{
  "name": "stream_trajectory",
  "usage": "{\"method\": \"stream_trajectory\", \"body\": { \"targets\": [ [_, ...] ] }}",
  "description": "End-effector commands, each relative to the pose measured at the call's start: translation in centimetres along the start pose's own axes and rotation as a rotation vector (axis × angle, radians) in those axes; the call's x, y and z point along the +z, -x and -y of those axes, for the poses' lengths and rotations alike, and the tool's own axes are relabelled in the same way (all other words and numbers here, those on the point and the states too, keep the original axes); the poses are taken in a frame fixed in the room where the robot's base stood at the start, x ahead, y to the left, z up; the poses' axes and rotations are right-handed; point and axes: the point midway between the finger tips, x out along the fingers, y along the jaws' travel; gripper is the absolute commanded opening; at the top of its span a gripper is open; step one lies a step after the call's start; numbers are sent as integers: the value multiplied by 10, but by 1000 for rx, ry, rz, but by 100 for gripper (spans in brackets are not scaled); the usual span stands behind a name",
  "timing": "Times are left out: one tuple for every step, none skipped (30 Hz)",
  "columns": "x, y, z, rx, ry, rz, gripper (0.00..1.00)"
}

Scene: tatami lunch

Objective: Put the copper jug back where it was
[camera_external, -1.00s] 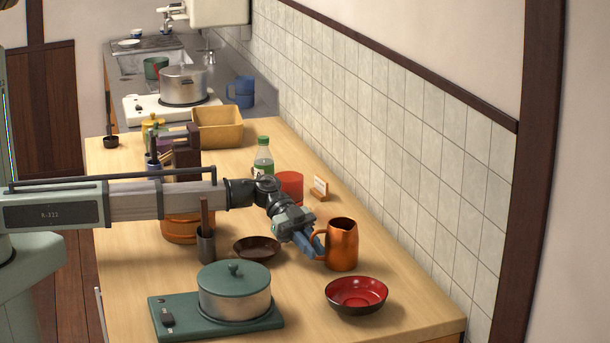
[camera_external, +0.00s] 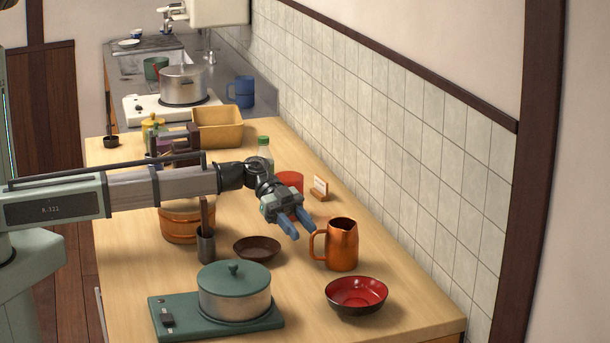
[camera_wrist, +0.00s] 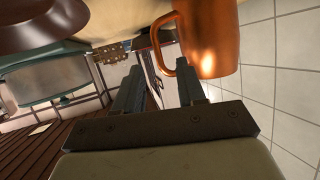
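The copper jug (camera_external: 342,245) stands upright on the wooden table, its handle toward the left of the picture. My gripper (camera_external: 303,231) is just up and left of the jug's handle in the external view, apart from it. The two blue-grey fingers are spread with nothing between them. In the wrist view the jug (camera_wrist: 214,38) is at the top, its handle near the right fingertip, and my gripper (camera_wrist: 160,78) shows open fingers.
A red-and-black bowl (camera_external: 356,293) is in front of the jug. A dark brown dish (camera_external: 257,247) lies to its left, with a lidded pot (camera_external: 234,293) on a green stove nearer the front. The table right of the jug is clear.

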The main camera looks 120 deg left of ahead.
Motion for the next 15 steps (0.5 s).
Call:
{"method": "stream_trajectory", "body": {
  "targets": [
    [-11,3,1,0,-3,-1,40],
    [-15,4,2,0,-3,-1,40],
    [-20,6,2,0,-2,-1,40],
    [-25,8,2,0,-3,-1,40],
    [-29,10,3,0,-2,-1,40],
    [-34,12,3,0,-2,-1,40],
    [-37,13,3,0,-1,-1,40],
    [-39,14,4,0,-1,0,40],
    [-43,15,4,1,-1,0,40],
    [-45,16,4,1,-2,0,40],
    [-47,17,4,1,-2,0,40],
    [-50,18,4,1,-1,0,40],
    [-51,18,4,1,-1,0,40],
    [-52,19,4,1,0,0,40],
    [-53,19,4,1,0,1,40]
  ]
}}
